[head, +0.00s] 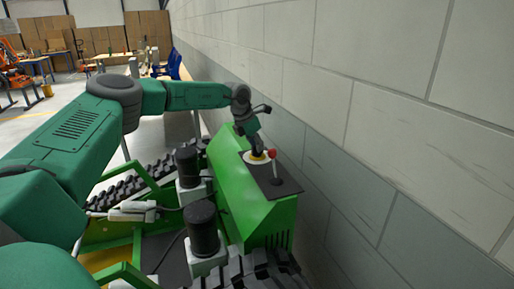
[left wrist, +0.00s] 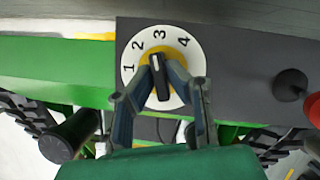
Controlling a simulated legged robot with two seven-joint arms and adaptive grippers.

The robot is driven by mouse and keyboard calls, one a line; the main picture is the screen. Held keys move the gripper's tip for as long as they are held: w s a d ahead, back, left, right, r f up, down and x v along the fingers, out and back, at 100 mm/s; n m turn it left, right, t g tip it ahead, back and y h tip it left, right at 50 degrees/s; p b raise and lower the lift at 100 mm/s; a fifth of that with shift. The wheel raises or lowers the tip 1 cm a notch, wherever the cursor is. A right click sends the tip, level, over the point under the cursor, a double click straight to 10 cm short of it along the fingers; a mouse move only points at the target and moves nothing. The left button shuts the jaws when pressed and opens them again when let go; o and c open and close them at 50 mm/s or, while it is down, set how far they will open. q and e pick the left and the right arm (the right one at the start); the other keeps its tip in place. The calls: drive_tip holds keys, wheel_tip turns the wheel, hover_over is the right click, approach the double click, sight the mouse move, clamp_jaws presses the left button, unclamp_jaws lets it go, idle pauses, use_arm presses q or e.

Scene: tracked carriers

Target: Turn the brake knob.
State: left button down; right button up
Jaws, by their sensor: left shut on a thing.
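The brake knob is a black bar-shaped grip (left wrist: 160,82) on a yellow ring, set in a white dial (left wrist: 138,52) numbered 1 to 4. In the left wrist view its white-marked end points up, between 2 and 3 and nearer 3. In the head view the white and yellow dial (head: 251,160) shows on the dark panel on top of the green carrier. My left gripper (left wrist: 160,70) is over the dial, its two fingertips shut on the knob from both sides. In the head view my left gripper (head: 257,149) hides most of the knob. My right gripper is not in view.
A red-topped lever (head: 273,155) stands beside the dial on the same panel; its red ball (left wrist: 313,108) shows at the right in the wrist view. A block wall (head: 330,150) runs close along the carrier's right side. Black tracks (head: 130,188) flank the green body.

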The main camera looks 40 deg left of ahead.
use_arm(q)
drive_tip(key=m+h+b, duration=0.1)
drive_tip(key=m, duration=0.1)
drive_tip(key=m+h+b, duration=0.1)
drive_tip(key=m, duration=0.2)
drive_tip(key=shift+w+a+g+b, duration=0.1)
drive_tip(key=shift+w+g+b, duration=0.1)
drive_tip(key=shift+g+b, duration=0.2)
drive_tip(key=shift+r+m+g+h+b, duration=0.15)
drive_tip(key=shift+m+g+h+b, duration=0.3)
drive_tip(key=shift+m, duration=1.55)
